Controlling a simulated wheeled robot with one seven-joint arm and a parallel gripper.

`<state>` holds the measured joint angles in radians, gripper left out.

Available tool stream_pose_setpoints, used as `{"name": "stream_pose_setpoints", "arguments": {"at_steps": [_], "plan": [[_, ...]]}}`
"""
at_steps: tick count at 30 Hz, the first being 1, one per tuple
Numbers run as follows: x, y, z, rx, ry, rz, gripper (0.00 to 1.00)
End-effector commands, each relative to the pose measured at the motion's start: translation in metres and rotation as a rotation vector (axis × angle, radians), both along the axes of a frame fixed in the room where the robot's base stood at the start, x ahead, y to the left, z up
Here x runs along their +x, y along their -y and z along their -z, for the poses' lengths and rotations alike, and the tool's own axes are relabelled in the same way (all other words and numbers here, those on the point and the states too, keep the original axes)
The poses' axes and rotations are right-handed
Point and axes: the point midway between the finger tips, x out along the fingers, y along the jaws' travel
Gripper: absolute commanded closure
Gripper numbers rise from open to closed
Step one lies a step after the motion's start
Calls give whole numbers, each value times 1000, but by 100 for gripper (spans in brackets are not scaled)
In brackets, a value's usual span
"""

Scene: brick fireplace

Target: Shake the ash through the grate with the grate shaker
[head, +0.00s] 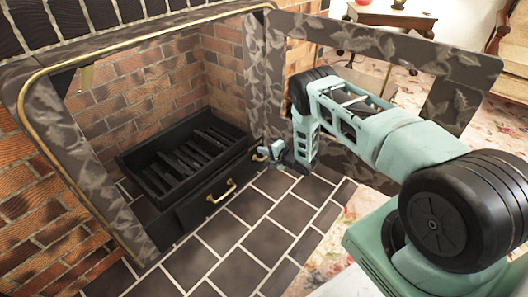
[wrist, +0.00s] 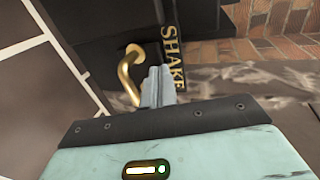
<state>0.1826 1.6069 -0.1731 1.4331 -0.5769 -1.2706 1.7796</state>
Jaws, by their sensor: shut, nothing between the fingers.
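The black grate (head: 127,163) with its dark bars sits inside the brick firebox. In the wrist view a curved brass handle (wrist: 128,68), which looks like the grate shaker, is beside a black plate with gold letters reading SHAKE (wrist: 172,58). My gripper (wrist: 158,74) is shut and empty, its fingertips just right of the brass handle, overlapping its lower part in the picture. I cannot tell whether they touch it. In the head view my gripper (head: 270,152) is low at the right front corner of the grate, largely covering the shaker.
A black drawer front (head: 195,212) with a brass pull (head: 222,191) is below the grate. A brass-edged, leaf-patterned surround (head: 90,185) frames the opening, and a patterned panel (head: 450,62) stands behind my arm. The dark tile hearth (head: 245,245) in front is clear.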

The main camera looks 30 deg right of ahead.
Motion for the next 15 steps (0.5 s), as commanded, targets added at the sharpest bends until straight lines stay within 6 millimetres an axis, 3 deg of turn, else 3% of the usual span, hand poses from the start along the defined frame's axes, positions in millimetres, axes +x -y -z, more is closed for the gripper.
{"name": "stream_pose_setpoints", "arguments": {"at_steps": [5,15], "plan": [[-24,10,-14,2,0,3,100],[-98,37,-37,2,-5,3,100]]}}
